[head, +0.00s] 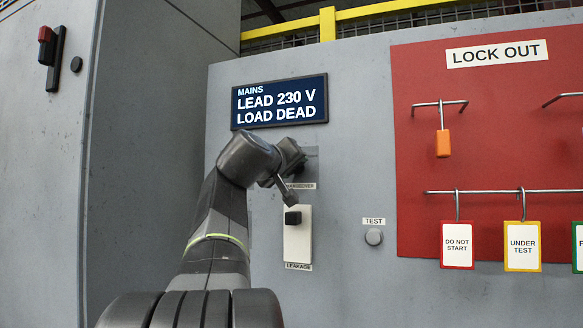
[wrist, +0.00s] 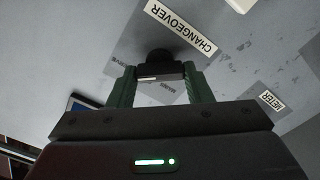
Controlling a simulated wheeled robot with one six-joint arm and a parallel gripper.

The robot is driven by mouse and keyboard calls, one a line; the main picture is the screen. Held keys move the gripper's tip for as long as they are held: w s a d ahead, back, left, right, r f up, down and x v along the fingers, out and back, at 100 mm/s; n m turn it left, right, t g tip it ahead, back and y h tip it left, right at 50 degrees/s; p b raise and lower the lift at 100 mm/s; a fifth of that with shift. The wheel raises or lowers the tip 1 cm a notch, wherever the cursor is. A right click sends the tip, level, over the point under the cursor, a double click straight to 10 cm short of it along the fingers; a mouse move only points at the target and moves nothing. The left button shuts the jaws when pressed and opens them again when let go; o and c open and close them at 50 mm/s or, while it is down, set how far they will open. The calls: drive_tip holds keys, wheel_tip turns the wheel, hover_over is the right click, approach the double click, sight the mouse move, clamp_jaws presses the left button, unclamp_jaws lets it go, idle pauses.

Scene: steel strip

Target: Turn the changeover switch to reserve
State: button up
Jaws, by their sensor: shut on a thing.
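The changeover switch sits on the grey panel below the display. In the head view my arm mostly hides it; its grey plate (head: 311,160) shows beside my gripper (head: 292,160). In the wrist view the dark switch knob (wrist: 159,62) lies between the two green fingers of my gripper (wrist: 160,78), which is shut on it. The CHANGEOVER label (wrist: 181,27) is just past the knob. Small print near the fingers is partly covered, and I cannot read which position the knob points to. The display (head: 280,100) reads MAINS, LEAD 230 V, LOAD DEAD.
A white LEAKAGE unit (head: 298,240) with a black knob is just below the switch. A TEST button (head: 373,237) is to its right. A red LOCK OUT board (head: 500,120) with hooks, tags and an orange padlock (head: 443,143) fills the right side. A grey cabinet (head: 150,120) stands left.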

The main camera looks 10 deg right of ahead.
drive_tip(key=o, duration=1)
drive_tip(key=shift+f, duration=0.1)
drive_tip(key=b+v, duration=0.1)
drive_tip(key=v, duration=1.2)
drive_tip(key=shift+s+a, duration=0.25)
drive_tip(key=shift+s, duration=0.1)
drive_tip(key=p+x, duration=0.1)
drive_tip(key=x, duration=1.3)
drive_tip(key=shift+s, duration=0.1)
